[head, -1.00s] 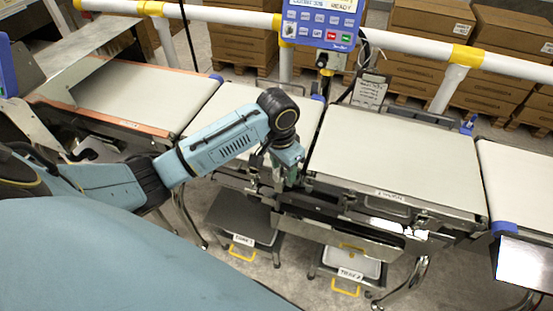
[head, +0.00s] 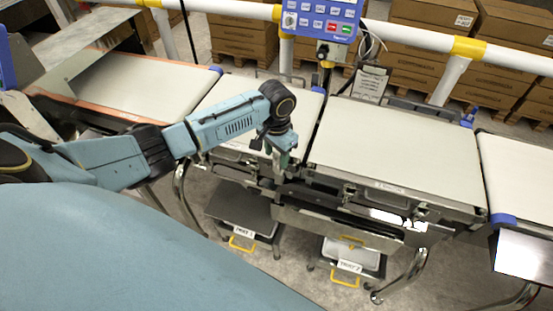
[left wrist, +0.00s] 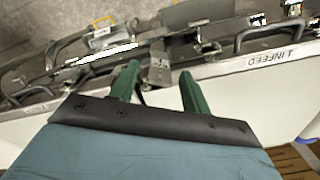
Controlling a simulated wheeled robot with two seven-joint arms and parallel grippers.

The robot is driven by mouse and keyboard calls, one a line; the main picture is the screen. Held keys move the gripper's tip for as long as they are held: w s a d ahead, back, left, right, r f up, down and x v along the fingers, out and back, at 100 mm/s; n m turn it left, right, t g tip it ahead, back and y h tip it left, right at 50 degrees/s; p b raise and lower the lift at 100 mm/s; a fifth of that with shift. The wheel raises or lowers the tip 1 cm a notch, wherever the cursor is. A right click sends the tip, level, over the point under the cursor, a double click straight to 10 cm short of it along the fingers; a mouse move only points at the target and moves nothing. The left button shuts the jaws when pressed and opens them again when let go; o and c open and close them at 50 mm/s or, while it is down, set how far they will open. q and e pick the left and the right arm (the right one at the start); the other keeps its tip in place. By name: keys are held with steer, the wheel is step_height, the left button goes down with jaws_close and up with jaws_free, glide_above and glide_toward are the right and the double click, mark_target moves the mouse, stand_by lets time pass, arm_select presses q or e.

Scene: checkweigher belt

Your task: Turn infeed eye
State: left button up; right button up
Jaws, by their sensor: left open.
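My left gripper (head: 281,160) is open and empty, green fingers pointing down at the front of the gap between two pale belts. In the left wrist view its fingers (left wrist: 160,71) are spread apart. Between and just beyond the fingertips is a small grey metal bracket (left wrist: 158,74) at the belt gap; I cannot tell whether it carries the infeed eye, or whether the fingers touch it. The infeed belt (left wrist: 240,88) shows its "1 INFEED" label (left wrist: 275,58) to the right of the fingers. In the head view the arm hides part of the infeed belt (head: 235,92). My right gripper is out of view.
The middle belt (head: 395,150) lies right of my gripper. A blue control panel (head: 320,18) stands behind on a white rail (head: 420,40). Two low carts with yellow handles (head: 241,243) sit below. Boxes (head: 420,60) are stacked behind.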

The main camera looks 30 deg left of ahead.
arm_select(q)
steer(key=shift+f, duration=1.2)
steer(key=c, duration=1)
steer(key=shift+r+n+p, duration=0.15)
steer(key=shift+n+p, duration=0.15)
steer(key=shift+p, duration=0.15)
steer(key=n+p, duration=0.3)
steer(key=p, duration=0.2)
steer(key=shift+d+r+n, duration=0.1)
steer(key=shift+d+n, duration=0.2)
steer(key=shift+n, duration=0.1)
steer(key=shift+n+p, duration=0.6)
steer(key=shift+p, duration=0.05)
steer(key=shift+f, duration=0.2)
